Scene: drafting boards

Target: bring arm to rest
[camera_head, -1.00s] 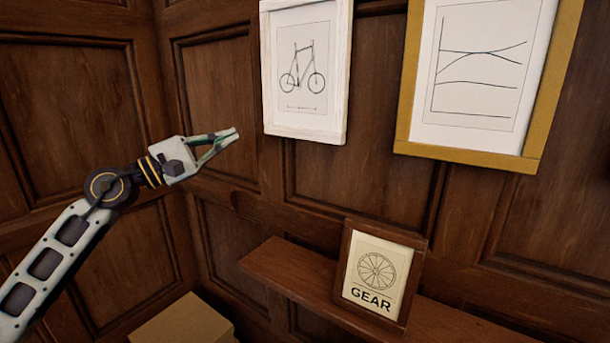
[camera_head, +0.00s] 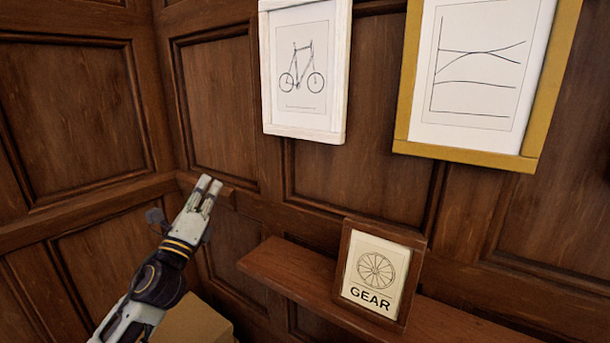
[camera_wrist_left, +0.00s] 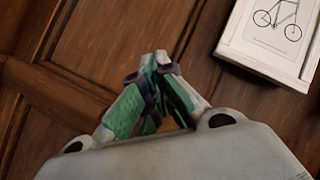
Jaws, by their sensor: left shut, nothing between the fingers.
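My left gripper (camera_head: 209,186) is at the left of the head view, pointing up, in front of the panelled wall. It is shut and empty, apart from any object. In the left wrist view its fingertips (camera_wrist_left: 156,58) meet, with green pads on the fingers. My left arm comes in from the bottom left. My right gripper is in neither view now.
A wooden shelf (camera_head: 282,265) runs along the wall, bearing a framed GEAR drawing (camera_head: 376,270). A white-framed bicycle drawing (camera_head: 303,75) and a yellow-framed graph (camera_head: 475,70) hang above. A box (camera_head: 195,325) stands low behind my left arm.

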